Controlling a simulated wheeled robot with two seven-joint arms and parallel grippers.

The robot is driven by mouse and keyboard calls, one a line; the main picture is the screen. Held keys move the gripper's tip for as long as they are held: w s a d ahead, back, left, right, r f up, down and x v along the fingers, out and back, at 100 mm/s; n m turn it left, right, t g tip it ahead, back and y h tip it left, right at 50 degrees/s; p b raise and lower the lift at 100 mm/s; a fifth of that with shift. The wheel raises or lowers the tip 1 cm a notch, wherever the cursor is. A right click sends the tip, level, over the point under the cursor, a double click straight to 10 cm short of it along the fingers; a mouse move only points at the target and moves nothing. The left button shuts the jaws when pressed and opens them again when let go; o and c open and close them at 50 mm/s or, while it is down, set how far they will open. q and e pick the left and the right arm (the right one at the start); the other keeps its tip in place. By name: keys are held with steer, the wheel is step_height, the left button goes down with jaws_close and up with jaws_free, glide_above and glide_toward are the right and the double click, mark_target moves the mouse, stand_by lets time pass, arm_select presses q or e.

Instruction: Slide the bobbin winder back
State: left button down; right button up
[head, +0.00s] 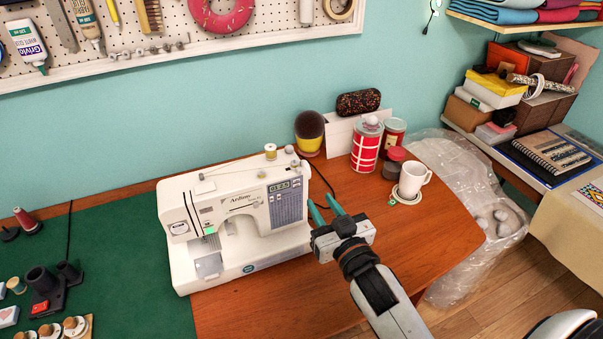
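The white sewing machine (235,215) stands on the wooden table, its control panel at the right end. On top of its right end, a small greyish knob (290,149) looks like the bobbin winder. Beside it stands a thread spool (270,151). The winder is too small to tell its exact position. My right gripper (320,199) is in front of the machine's right side, with its two green fingers apart and nothing between them. It looks apart from the winder, which lies farther up and left in the picture. My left gripper is not in view.
A green mat (110,270) lies left. The table's right front is clear.

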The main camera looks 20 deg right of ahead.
mark_target(300, 171)
steer(key=w+p, duration=0.2)
steer(key=w, duration=0.9)
steer(key=shift+w, duration=0.3)
jaws_close()
